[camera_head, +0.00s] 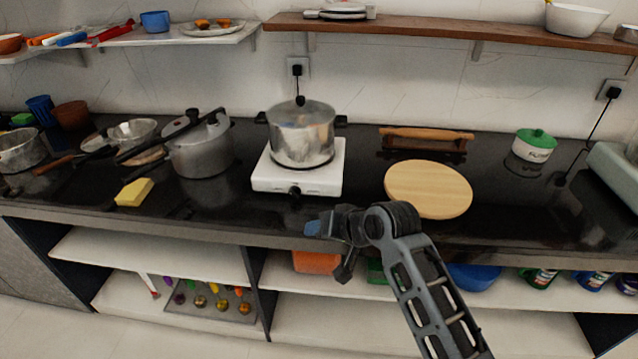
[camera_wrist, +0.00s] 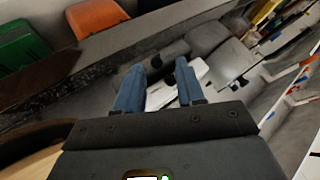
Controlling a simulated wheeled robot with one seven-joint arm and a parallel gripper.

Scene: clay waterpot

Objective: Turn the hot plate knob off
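The white hot plate (camera_head: 270,181) stands on the black counter, with a steel pot (camera_head: 302,138) under a lid on top of it. Its black knob (camera_head: 294,191) is on the front face. My gripper (camera_head: 314,228) is in front of the counter edge, below and slightly right of the knob, apart from it. In the wrist view my gripper (camera_wrist: 160,68) has two blue fingers spread apart with nothing held between them. A white part of the hot plate (camera_wrist: 158,97) shows between and beyond the fingers. I cannot make out which way the knob is turned.
A pressure cooker (camera_head: 200,150) and yellow sponge (camera_head: 134,192) are left of the hot plate. A round wooden board (camera_head: 428,188) lies to the right. The counter's front edge (camera_head: 270,236) is close to my gripper. An open shelf (camera_head: 350,318) is below.

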